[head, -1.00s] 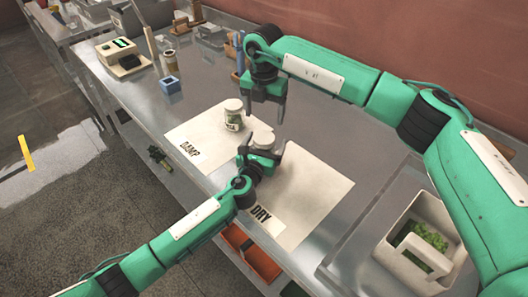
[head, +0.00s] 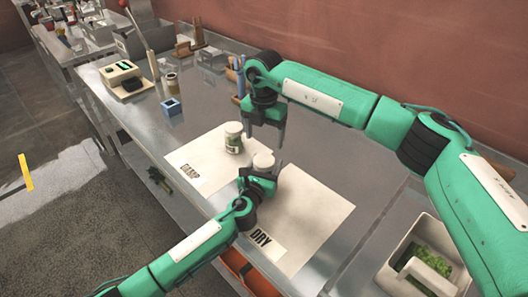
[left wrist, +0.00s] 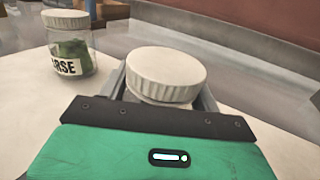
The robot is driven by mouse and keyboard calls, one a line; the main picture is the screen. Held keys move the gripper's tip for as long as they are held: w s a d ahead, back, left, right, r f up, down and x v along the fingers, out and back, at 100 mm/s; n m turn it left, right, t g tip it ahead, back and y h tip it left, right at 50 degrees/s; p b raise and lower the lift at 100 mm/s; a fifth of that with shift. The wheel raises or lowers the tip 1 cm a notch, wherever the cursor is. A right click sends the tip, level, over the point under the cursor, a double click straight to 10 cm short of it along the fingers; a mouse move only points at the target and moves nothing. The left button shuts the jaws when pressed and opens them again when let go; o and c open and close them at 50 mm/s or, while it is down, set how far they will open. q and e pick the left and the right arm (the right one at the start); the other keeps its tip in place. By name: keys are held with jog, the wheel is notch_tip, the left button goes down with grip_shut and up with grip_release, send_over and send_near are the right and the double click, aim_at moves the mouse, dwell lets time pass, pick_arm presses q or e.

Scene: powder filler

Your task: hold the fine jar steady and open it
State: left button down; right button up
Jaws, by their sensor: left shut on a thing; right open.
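My left gripper (head: 261,170) is shut on a jar with a ribbed white lid (left wrist: 166,74). The lid is on, and the jar stands on the pale mat (head: 318,205) near the DAMP and DRY labels. The gripper hides the jar's body and label, so I cannot read it. The jar also shows in the head view (head: 263,159). My right gripper (head: 265,130) is open, pointing down above and behind the held jar, and looks apart from its lid. A second lidded jar (head: 233,138) stands to the left; its label ends in "RSE" in the left wrist view (left wrist: 69,48).
A white bin with green contents (head: 398,262) is at the lower right. A blue holder (head: 171,107), a small jar (head: 172,83) and a cream device (head: 123,77) stand at the back left. Bare metal counter (head: 205,112) lies behind the mat.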

aim_at(264, 160)
jog(key=m, duration=0.5)
jog(key=shift+r+m, duration=0.15)
jog(key=shift+m, duration=0.15)
jog(key=m, duration=0.6)
jog(key=shift+r, duration=0.1)
jog(key=shift+f+m, duration=0.4)
jog(key=shift+f, duration=3.6)
jog(key=c, duration=1)
